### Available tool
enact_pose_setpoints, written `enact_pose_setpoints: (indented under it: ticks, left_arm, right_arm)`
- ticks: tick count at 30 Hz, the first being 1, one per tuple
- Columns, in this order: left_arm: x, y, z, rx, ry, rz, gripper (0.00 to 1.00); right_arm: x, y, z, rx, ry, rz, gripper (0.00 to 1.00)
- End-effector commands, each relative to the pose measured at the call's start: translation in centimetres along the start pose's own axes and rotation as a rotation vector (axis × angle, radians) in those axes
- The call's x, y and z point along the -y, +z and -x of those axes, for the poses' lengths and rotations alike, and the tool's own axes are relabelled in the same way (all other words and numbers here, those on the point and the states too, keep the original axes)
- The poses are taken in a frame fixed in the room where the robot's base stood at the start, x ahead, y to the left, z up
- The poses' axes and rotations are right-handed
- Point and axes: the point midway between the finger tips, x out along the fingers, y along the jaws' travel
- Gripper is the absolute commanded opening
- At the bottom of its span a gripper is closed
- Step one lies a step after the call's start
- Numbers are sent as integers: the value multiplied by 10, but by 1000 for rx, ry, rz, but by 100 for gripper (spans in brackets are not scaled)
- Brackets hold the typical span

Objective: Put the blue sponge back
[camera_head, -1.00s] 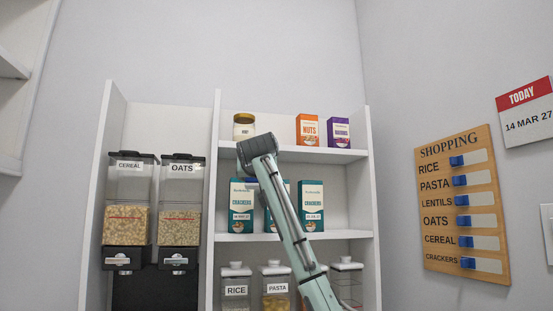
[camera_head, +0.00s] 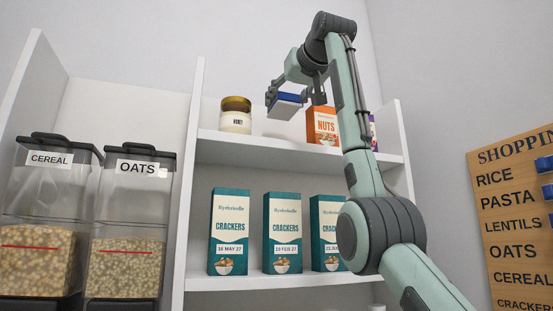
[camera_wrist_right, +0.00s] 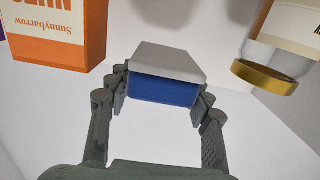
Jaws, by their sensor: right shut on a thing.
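The blue sponge (camera_head: 289,98), blue with a pale grey-white layer, is between the fingers of my right gripper (camera_head: 286,97). The gripper is shut on it at the height of the top shelf (camera_head: 270,145), between a jar and an orange nuts box. In the right wrist view the sponge (camera_wrist_right: 163,88) is gripped at its two ends by the fingers (camera_wrist_right: 163,98). Its blue side faces the camera and its pale layer is on the far side. I cannot tell whether the sponge touches the shelf. My left gripper is not in view.
A gold-lidded jar (camera_head: 236,115) stands left of the gripper, and the nuts box (camera_head: 322,125) right. A purple box (camera_head: 373,132) is mostly behind my arm. Several teal cracker boxes (camera_head: 282,230) stand below. Cereal (camera_head: 45,215) and oats (camera_head: 132,215) dispensers stand left.

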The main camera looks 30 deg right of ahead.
Motion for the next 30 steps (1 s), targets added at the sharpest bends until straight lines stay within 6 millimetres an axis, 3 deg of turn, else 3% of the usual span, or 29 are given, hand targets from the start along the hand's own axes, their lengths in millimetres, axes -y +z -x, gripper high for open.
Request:
enact_pose_setpoints:
  ticks: [10, 21, 30]
  left_arm:
    - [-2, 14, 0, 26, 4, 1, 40]
    - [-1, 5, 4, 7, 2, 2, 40]
    - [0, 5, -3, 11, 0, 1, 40]
  right_arm:
    - [0, 52, -4, 1, 2, 1, 29]
    - [-1, 94, -5, 0, 2, -1, 29]
    - [0, 99, -5, 0, 1, -1, 29]
